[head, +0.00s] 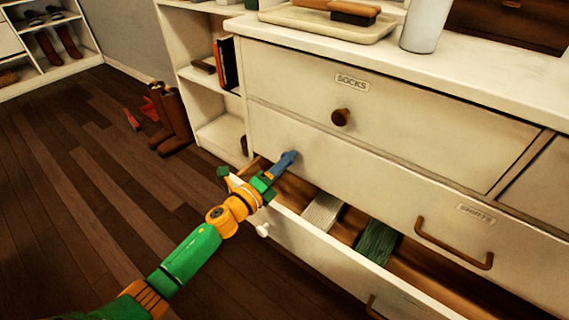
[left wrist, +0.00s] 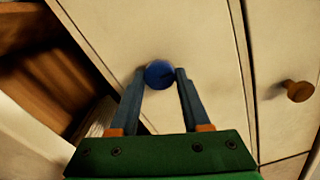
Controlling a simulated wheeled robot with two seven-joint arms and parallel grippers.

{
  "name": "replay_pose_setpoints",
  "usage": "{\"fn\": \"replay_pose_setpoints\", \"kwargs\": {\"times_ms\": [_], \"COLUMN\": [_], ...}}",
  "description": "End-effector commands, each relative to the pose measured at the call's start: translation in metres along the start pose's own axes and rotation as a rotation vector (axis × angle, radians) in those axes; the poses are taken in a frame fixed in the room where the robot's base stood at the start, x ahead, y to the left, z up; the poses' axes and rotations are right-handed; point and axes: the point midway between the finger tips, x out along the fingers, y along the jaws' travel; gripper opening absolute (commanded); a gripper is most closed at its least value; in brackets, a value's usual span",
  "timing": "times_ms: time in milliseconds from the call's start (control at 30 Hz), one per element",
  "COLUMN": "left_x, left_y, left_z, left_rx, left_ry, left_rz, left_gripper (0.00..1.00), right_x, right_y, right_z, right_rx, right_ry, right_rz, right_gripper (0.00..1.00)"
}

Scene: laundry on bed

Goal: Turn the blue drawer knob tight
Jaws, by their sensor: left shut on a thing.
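The blue drawer knob (left wrist: 159,73) shows in the left wrist view as a round knob on a cream drawer front. My left gripper (left wrist: 161,76) is shut on it, one blue finger on each side. In the head view my left gripper (head: 288,158) reaches the left part of the drawer front labelled "SHIRTS" (head: 340,162). There the blue fingers hide the knob, and I cannot pick it out from them. How tight the knob is cannot be seen. My right gripper is not in view.
Below, a drawer (head: 310,245) stands open with folded grey cloth (head: 323,210) and green cloth (head: 377,241) inside; my left arm passes over its left corner. A brown knob (head: 340,117) is on the "SOCKS" drawer above. Boots (head: 172,120) stand on the floor at left.

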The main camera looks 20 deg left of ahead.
Motion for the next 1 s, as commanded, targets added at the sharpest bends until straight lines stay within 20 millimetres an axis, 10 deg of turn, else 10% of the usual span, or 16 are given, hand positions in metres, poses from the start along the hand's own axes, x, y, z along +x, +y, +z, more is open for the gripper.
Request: {"fn": "replay_pose_setpoints", "kwargs": {"times_ms": [400, 433, 533, 1000], "left_x": [0.000, 0.000, 0.000, -0.026], "left_y": [0.000, 0.000, 0.000, -0.001], "left_z": [0.000, 0.000, 0.000, 0.000], "left_rx": [0.009, 0.008, 0.008, 0.006], "left_ry": [0.000, 0.000, 0.000, 0.002], "left_rz": [0.001, 0.001, 0.001, 0.003], "left_gripper": [0.00, 0.50, 0.75, 0.75], "right_x": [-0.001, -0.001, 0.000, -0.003], "right_y": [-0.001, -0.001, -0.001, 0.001], "right_z": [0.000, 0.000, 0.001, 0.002], "right_rx": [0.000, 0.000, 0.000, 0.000], "right_ry": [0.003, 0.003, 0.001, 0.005], "right_rz": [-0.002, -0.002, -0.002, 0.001], "right_gripper": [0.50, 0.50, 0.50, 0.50]}}
